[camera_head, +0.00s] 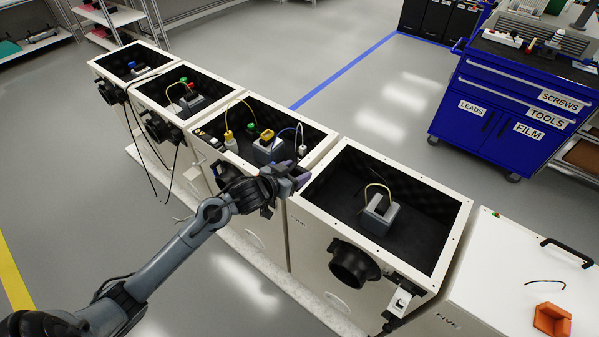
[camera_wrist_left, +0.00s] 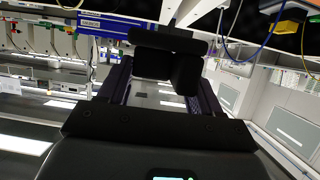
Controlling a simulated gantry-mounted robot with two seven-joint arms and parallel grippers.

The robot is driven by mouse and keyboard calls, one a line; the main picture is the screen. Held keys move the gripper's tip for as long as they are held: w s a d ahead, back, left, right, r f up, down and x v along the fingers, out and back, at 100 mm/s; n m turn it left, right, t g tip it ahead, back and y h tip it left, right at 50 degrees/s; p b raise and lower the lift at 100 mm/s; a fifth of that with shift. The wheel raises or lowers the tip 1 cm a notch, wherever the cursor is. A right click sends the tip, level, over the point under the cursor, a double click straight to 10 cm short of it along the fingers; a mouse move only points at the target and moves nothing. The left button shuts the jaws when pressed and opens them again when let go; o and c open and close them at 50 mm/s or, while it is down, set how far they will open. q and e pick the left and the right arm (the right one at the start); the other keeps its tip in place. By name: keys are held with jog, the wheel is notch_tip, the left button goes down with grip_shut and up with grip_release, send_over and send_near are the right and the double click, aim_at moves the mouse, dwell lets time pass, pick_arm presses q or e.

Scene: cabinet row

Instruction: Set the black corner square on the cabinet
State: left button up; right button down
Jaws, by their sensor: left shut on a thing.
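My left gripper (camera_head: 297,178) is at the front rims of the third cabinet and the cabinet marked FOUR (camera_head: 312,232). In the left wrist view its two fingers (camera_wrist_left: 163,90) are shut on a black, blocky, L-shaped piece, the black corner square (camera_wrist_left: 165,40). In the head view I cannot make the square out clearly against the dark gripper. The cabinet marked FIVE (camera_head: 490,265) has a closed white top at the lower right. My right gripper is not in view.
The open cabinets hold grey blocks and cables. A blue drawer cart (camera_head: 500,110) stands at the back right.

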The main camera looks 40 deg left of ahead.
pick_arm(q)
jog(key=shift+a, duration=0.1)
dwell(0.3)
jog(key=shift+r+p, duration=0.15)
jog(key=shift+p, duration=0.5)
jog(key=shift+f+b, duration=1.05)
jog(key=shift+f, duration=1.35)
jog(key=shift+f+b, duration=0.3)
jog(key=shift+f, duration=0.7)
jog(key=shift+f, duration=0.25)
jog(key=o, duration=1.1)
